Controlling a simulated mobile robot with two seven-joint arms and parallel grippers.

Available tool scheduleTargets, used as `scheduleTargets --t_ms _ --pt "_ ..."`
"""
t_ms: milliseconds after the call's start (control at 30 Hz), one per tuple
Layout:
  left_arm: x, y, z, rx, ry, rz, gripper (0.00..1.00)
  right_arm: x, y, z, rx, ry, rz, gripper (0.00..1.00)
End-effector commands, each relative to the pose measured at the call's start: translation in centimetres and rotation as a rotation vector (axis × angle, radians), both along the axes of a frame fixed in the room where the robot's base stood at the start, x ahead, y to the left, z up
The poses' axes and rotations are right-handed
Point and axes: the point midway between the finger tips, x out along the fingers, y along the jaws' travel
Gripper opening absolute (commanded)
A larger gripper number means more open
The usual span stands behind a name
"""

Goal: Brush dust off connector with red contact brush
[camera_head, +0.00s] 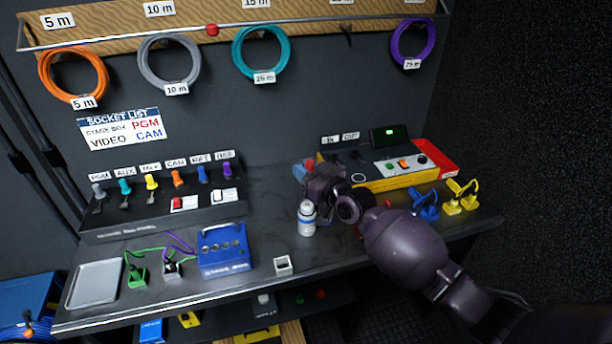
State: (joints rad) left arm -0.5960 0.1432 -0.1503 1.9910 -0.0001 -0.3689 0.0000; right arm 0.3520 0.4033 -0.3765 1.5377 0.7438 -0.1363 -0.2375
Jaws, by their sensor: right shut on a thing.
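My right gripper (318,190) is over the middle of the bench, its arm coming in from the lower right. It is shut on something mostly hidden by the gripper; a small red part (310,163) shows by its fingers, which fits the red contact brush. Small connectors with looped cables stand on the bench: a green one (137,277) and a grey one (172,269) at left, a blue one (426,210) and a yellow one (462,202) at right. I cannot tell which of them carries dust. My left gripper is not in view.
A white spray bottle (307,219) stands just below my right gripper. A blue stage box (223,251), a grey tray (95,284) and a small white box (283,265) are on the bench. A yellow-and-red panel unit (396,182) stands behind my wrist. Cable coils hang above.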

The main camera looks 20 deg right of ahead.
Motion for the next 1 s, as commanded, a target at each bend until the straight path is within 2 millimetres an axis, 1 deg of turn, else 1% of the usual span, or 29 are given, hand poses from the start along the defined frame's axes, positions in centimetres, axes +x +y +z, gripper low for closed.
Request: scheduleTargets --t_ms 33,133,233,333,567,1000 --pt "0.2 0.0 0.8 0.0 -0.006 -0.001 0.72 0.1 0.0 0.8 0.0 -0.001 0.0 0.0" --pt "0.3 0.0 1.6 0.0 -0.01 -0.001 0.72 0.3 0.0 1.7 0.0 -0.001 -0.001 0.0" --pt "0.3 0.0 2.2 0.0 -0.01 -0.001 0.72 0.6 0.0 2.6 0.0 -0.001 -0.002 0.0" --pt "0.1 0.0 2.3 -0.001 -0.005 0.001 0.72 0.8 0.0 3.2 0.0 0.0 -0.003 0.0" --pt "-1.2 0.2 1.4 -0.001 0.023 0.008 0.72 0.9 0.0 3.4 0.0 0.001 -0.003 0.0" --pt "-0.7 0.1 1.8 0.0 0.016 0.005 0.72 0.6 0.0 3.4 0.0 0.001 -0.003 0.0"
